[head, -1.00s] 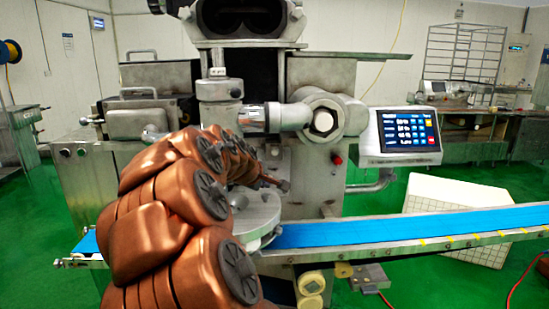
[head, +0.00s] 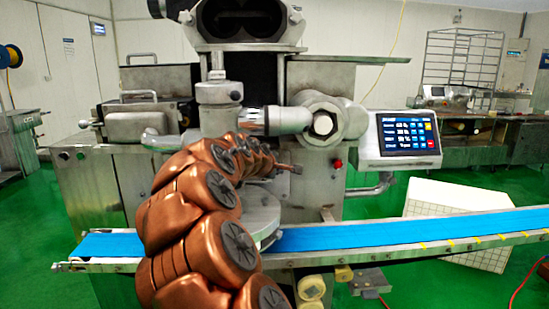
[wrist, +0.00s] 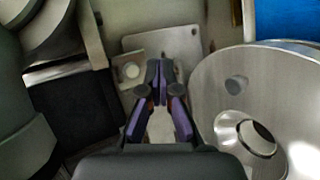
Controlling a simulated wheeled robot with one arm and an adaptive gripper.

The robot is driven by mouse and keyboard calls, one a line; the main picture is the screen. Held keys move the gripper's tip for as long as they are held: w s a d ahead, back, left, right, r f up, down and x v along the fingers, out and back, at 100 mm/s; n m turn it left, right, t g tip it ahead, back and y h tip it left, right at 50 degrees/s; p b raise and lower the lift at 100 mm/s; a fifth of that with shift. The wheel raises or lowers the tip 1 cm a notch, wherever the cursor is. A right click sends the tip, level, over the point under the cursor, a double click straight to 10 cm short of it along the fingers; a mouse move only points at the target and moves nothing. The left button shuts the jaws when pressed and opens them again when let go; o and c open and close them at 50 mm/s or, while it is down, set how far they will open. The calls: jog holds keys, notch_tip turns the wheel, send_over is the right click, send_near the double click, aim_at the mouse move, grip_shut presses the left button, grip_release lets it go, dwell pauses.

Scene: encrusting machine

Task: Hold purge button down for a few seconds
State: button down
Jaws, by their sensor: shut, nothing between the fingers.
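The machine's control panel (head: 398,137) has a lit blue screen with rows of text and small coloured keys, too small to read. A red button (head: 337,163) sits on the machine's front, left of and below the panel. No label tells me which one is the purge button. My gripper (head: 296,169) is at the machine's front, left of the red button and apart from it in the picture. In the wrist view, my gripper (wrist: 158,72) has its fingers together and empty, pointing at a metal plate with a pale round fitting (wrist: 131,71).
A blue conveyor belt (head: 400,230) runs across below my arm. A round metal disc (head: 262,219) stands beside the arm and fills the right of the wrist view (wrist: 215,120). A horizontal metal cylinder (head: 285,120) juts above my gripper.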

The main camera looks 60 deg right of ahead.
jog(key=w+d+p, duration=0.1)
jog(key=w+d, duration=0.3)
jog(key=d, duration=0.2)
jog(key=shift+w, duration=0.35)
jog(key=shift+w+d, duration=0.1)
dwell(1.4)
jog(key=shift+w+d, duration=0.15)
jog(key=shift+d, duration=0.05)
jog(key=shift+w+d, duration=0.25)
dwell(2.4)
dwell(1.9)
jog(key=shift+s+a, duration=0.5)
jog(key=shift+a, duration=0.1)
jog(key=shift+a, duration=0.1)
